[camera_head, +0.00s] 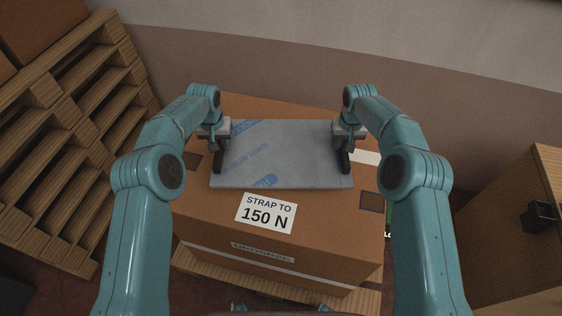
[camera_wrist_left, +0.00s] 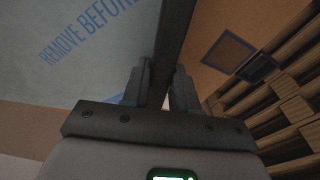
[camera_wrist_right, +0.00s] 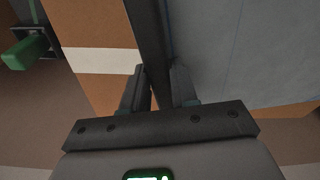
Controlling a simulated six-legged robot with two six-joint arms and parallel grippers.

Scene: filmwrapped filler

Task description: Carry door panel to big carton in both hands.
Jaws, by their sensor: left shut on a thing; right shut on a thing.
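The door panel (camera_head: 280,155) is a flat grey sheet with blue printing, seen over the top of the big carton (camera_head: 330,222). It also shows in the left wrist view (camera_wrist_left: 80,50) and the right wrist view (camera_wrist_right: 245,50). My left gripper (camera_head: 214,150) is shut on the dark bar at the panel's left edge. My right gripper (camera_head: 344,155) is shut on the dark bar at its right edge. The panel looks level; whether it touches the carton's top is hard to tell. The carton bears a "STRAP TO 150 N" label (camera_head: 265,213).
Wooden pallets (camera_head: 80,130) stand stacked at the left. A wooden cabinet or box (camera_head: 515,225) with a black fitting stands at the right. The carton rests on a pallet (camera_head: 275,287). A wall runs behind. A green-handled item (camera_wrist_right: 25,52) shows beside the carton.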

